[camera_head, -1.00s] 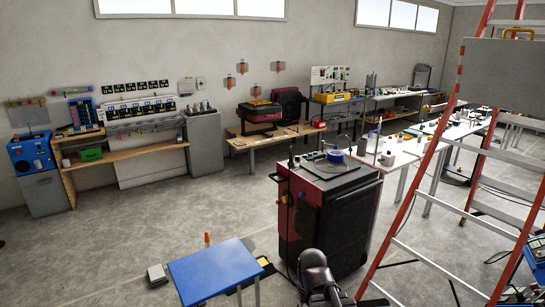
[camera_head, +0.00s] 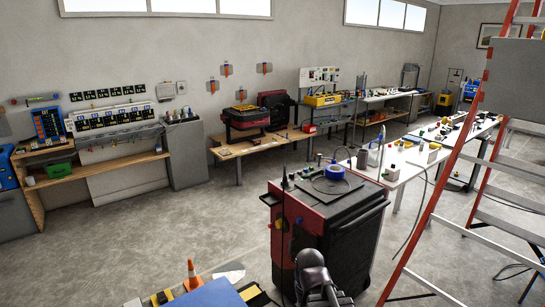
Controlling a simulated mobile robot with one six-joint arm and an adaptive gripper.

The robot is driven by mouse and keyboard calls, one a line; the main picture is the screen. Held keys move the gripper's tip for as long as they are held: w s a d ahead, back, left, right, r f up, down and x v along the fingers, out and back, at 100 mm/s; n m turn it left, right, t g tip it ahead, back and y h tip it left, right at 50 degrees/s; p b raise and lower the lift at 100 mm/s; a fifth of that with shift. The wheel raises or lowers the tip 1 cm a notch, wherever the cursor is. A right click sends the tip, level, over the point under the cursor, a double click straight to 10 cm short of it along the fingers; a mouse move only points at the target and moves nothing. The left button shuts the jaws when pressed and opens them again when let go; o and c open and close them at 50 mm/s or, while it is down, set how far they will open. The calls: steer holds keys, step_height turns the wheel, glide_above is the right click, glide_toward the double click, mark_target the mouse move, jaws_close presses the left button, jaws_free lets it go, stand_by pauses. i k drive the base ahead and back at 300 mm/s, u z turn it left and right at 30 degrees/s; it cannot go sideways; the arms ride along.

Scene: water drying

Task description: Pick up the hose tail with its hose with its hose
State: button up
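No hose tail can be told for certain in this view. A thin dark loop (camera_head: 350,188) that could be a hose lies on top of the red and black cabinet (camera_head: 340,232), around a blue ring (camera_head: 335,171). A thin dark line (camera_head: 283,225) also hangs down the cabinet's left side. Another thin line hangs at the white bench on the right; I cannot tell whether it is a hose or cable. Part of my dark arm shows at the bottom centre, in front of the cabinet. My gripper's fingers are not visible.
A blue-topped table (camera_head: 208,294) and an orange cone (camera_head: 192,274) are at the bottom left. A red stepladder (camera_head: 437,185) stands close on the right. A white bench (camera_head: 400,165) is behind the cabinet. The grey floor (camera_head: 150,235) at left is open.

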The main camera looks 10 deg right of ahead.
mark_target(380, 135)
steer(key=z, duration=0.2)
steer(key=i, duration=0.95)
steer(key=z, duration=0.5)
steer(key=i, duration=0.95)
steer(key=z, duration=0.35)
steer(key=k, duration=1.05)
steer(key=u, duration=1.2)
